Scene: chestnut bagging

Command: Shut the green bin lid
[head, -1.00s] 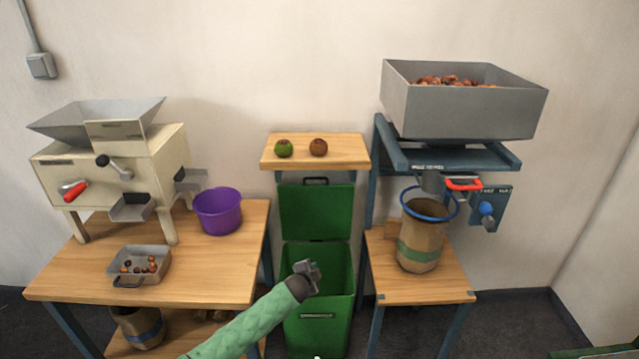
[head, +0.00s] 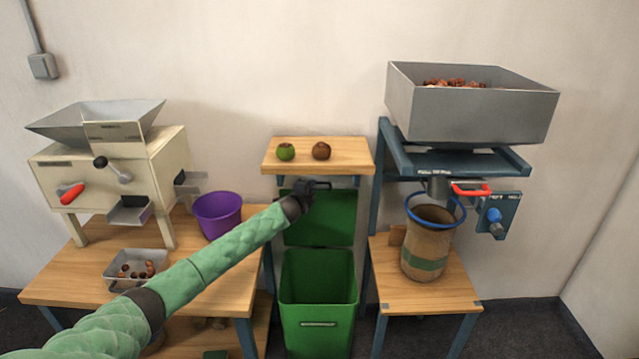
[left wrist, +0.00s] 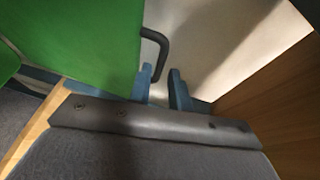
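The green bin (head: 318,306) stands on the floor between the two tables. Its lid (head: 322,222) is open, standing upright behind the bin's mouth. My left gripper (head: 322,185) is at the lid's top edge, by its dark handle, which it partly hides in the head view. In the left wrist view the green lid (left wrist: 80,40) fills the upper left, and the black handle (left wrist: 161,45) sticks out from its edge. The left gripper's blue fingertips (left wrist: 162,88) are apart there, with the handle just beyond them. My right gripper is in neither view.
A small wooden shelf (head: 345,155) with a green and a brown fruit sits just above the lid. A purple bucket (head: 217,214) is on the left table. A blue-rimmed sack (head: 427,245) stands on the right table.

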